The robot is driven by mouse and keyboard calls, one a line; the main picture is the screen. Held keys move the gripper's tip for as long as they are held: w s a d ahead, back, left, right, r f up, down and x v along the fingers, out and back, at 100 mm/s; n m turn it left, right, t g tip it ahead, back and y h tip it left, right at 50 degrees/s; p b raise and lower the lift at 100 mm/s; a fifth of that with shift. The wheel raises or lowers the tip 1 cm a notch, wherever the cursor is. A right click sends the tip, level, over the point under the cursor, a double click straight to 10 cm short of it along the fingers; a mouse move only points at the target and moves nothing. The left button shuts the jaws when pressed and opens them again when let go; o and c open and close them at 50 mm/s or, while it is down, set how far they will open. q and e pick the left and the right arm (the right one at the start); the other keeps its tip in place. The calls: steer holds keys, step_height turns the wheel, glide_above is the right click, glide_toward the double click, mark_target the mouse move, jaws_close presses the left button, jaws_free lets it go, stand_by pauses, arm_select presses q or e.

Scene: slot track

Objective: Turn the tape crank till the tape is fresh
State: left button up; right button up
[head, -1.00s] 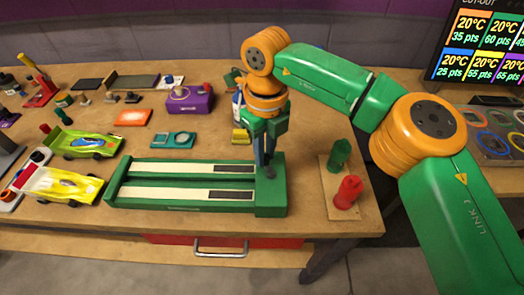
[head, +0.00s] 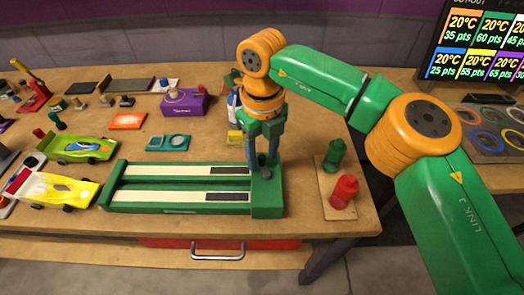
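The green track unit (head: 180,209) lies on the bench with two pale lanes, each with a dark tape strip at its right end. A small dark crank part (head: 265,173) shows on the green block at the track's right end, partly hidden by the fingers. My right gripper (head: 262,166) points down over this block. Its two grey fingers stand apart, with the crank part low between or just behind them; I cannot tell whether they touch it. My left gripper is out of view.
A board with a green peg (head: 335,154) and a red peg (head: 344,190) stands to the right. Yellow (head: 55,189) and green (head: 75,148) cars sit at left. A purple box (head: 183,103) and teal device (head: 168,142) lie behind the track.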

mark_target(263, 156)
step_height(263, 156, up, 7)
steer(key=shift+r+p, duration=0.15)
steer(key=shift+p, duration=0.35)
